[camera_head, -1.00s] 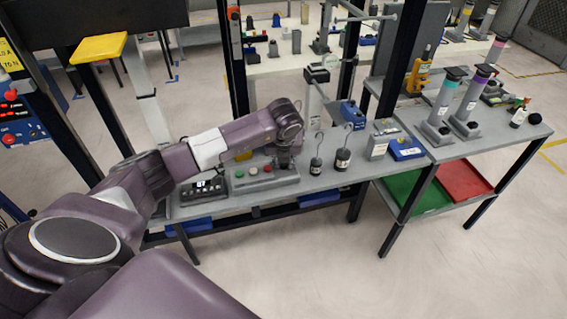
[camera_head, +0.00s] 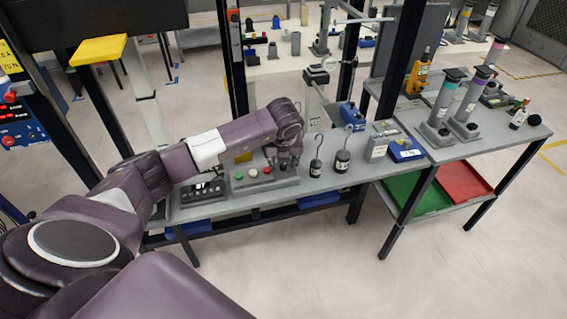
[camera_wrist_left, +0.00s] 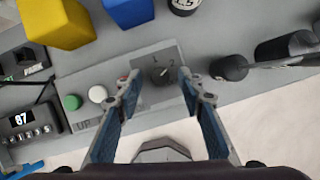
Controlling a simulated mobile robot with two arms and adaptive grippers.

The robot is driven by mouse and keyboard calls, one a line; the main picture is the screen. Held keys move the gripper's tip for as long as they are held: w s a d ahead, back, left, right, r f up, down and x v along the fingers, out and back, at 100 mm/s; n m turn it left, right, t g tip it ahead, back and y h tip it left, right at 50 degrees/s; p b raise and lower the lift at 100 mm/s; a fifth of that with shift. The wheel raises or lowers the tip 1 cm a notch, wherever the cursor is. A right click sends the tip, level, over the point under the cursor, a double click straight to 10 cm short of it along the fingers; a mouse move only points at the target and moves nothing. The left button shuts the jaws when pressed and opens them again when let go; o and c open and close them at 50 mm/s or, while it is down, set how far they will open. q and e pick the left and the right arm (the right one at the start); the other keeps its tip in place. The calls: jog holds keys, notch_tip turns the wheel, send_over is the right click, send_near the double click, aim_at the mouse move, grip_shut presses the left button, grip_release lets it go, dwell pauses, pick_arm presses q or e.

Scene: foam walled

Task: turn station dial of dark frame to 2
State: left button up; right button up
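The station dial (camera_wrist_left: 160,75) is a small dark knob on a grey control box (camera_wrist_left: 85,82), between the printed marks 1 and 2. I cannot tell which mark it points at. My left gripper (camera_wrist_left: 160,86) is open in the left wrist view, one finger on each side of the dial, with no clear contact. In the head view my left gripper (camera_head: 283,164) is over the right end of the control box (camera_head: 256,186) and hides the dial. The dark frame's black post (camera_head: 233,70) rises behind the box. My right gripper is not in view.
Green (camera_wrist_left: 72,102), white (camera_wrist_left: 97,94) and red buttons sit left of the dial. A display unit (camera_wrist_left: 30,122) stands further left. Yellow (camera_wrist_left: 57,20) and blue (camera_wrist_left: 128,10) blocks lie behind the box. Black hooked weights (camera_head: 342,160) stand to the right.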

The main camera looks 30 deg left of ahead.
pick_arm(q)
jog(key=v, duration=1.1)
jog(key=shift+r, duration=0.15)
jog(key=shift+s+d, duration=0.1)
